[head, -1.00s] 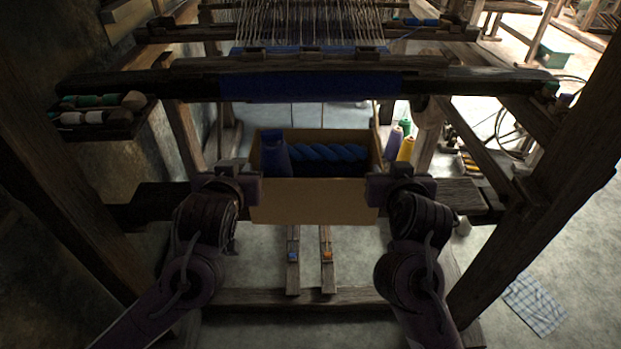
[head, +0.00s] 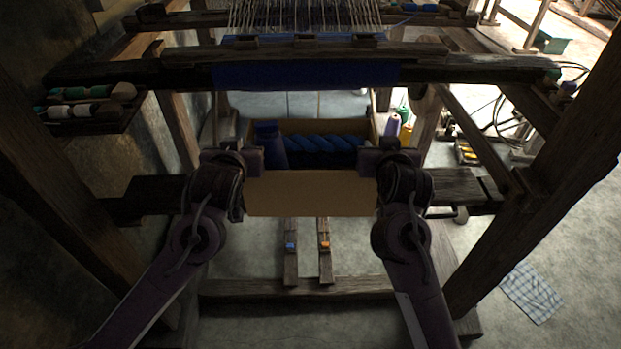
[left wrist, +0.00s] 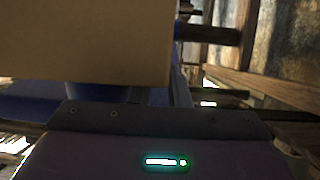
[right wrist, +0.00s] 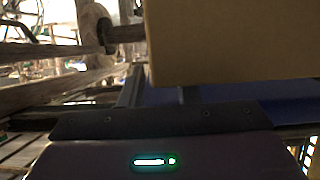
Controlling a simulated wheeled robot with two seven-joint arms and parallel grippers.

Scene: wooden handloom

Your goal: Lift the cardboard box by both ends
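The brown cardboard box (head: 311,194) sits in the loom frame in the middle of the head view, level and open at the top. It holds a blue cone and a twisted blue hank. My left gripper (head: 250,161) is at its left end and my right gripper (head: 370,161) at its right end. Box cardboard fills much of the left wrist view (left wrist: 85,40) and the right wrist view (right wrist: 235,40). In both, the fingers look apart, one just past the box's edge, the other partly hidden behind the cardboard. Contact with the end walls cannot be told.
A dark loom beam with blue cloth (head: 305,75) crosses above and behind the box. Wooden posts (head: 530,170) stand on both sides. Two pedals (head: 291,262) lie below. Yarn cones (head: 405,135) stand right of the box. A tray of spools (head: 85,110) hangs left.

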